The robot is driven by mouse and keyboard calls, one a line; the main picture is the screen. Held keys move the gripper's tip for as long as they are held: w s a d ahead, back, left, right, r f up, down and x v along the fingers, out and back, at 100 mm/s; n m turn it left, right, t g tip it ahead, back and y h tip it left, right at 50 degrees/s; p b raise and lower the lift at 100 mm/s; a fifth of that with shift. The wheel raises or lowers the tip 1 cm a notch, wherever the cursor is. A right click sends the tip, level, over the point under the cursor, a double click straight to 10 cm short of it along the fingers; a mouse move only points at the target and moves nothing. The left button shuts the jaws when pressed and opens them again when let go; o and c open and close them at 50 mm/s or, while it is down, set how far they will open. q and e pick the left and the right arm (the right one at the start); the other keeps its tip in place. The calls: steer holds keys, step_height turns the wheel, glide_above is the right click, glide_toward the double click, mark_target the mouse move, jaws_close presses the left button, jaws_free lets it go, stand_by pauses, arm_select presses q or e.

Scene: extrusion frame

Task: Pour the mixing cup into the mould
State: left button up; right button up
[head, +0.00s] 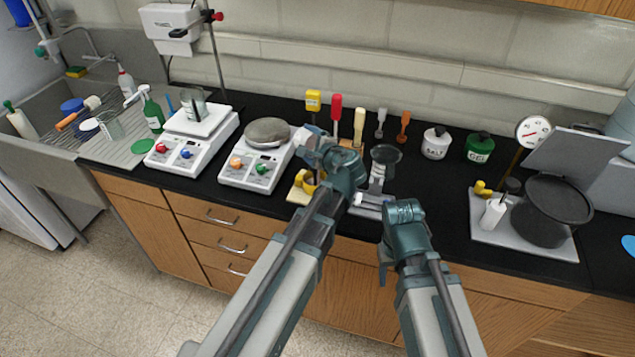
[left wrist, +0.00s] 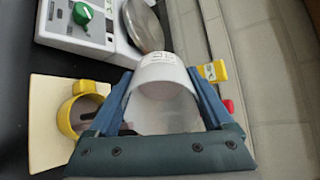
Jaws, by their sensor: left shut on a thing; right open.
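My left gripper (head: 318,148) is shut on the mixing cup (left wrist: 165,75), a whitish cup with small markings, between its blue fingers in the left wrist view. In the head view the cup is mostly hidden by the gripper. A yellow ring-shaped piece (left wrist: 75,115), apparently the mould, sits on a beige board (left wrist: 45,95) beside the held cup in the left wrist view. The mould (head: 308,182) also shows in the head view, just below and left of my left gripper. My right gripper (head: 384,262) is open, low in front of the counter, partly hidden by its wrist.
Two white hotplates (head: 190,145) stand to the left, the nearer one with a grey round plate (head: 268,131). A stand with a dark-rimmed cup (head: 385,155) is right of my left gripper. Several coloured tools line the wall. A black pot (head: 550,212) stands right.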

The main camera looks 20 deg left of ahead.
arm_select(q)
steer(key=shift+f+t+y+b, duration=0.2)
steer(key=shift+t+y+b, duration=0.1)
steer(key=shift+b, duration=0.6)
steer(key=shift+b, duration=0.3)
steer(key=shift+f, duration=0.1)
steer(key=shift+b, duration=0.45)
steer(key=shift+f+t+y, duration=0.1)
steer(key=shift+t+y, duration=0.2)
steer(key=shift+d+b, duration=0.1)
steer(key=shift+b, duration=0.35)
steer(key=shift+s+d+r+t+y+b, duration=0.2)
steer(key=shift+t+y+b, duration=0.3)
steer(key=shift+b, duration=0.5)
steer(key=shift+s+d+r+t+y+b, duration=0.15)
steer(key=shift+t+y+b, duration=0.3)
steer(key=shift+b, duration=0.55)
